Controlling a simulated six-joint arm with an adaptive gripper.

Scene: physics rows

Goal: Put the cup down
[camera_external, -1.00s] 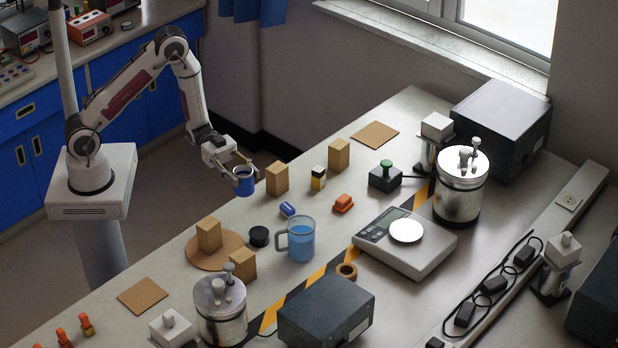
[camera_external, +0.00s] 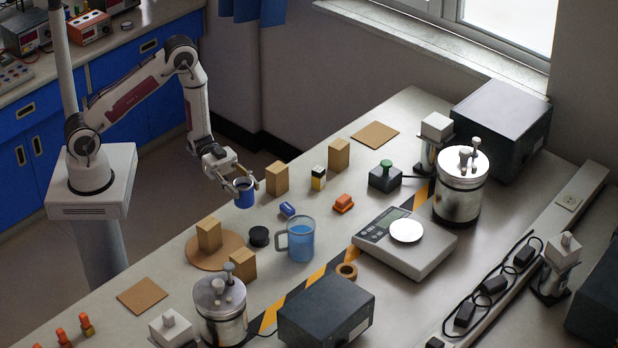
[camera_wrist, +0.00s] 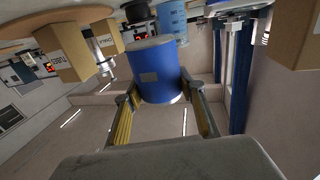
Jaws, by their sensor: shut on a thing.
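A small blue cup (camera_external: 244,195) is between the fingers of my gripper (camera_external: 240,182), near the table's rear edge on the robot's side. My gripper is shut on the cup. In the wrist view the cup (camera_wrist: 162,72) fills the middle, with the finger pads of my gripper (camera_wrist: 160,100) on either side of it. Its base is very close to the table top in the external view; I cannot tell whether it touches.
A blue eraser-like block (camera_external: 287,209), a black knob (camera_external: 258,237) and a blue-filled jug (camera_external: 301,240) are close by.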

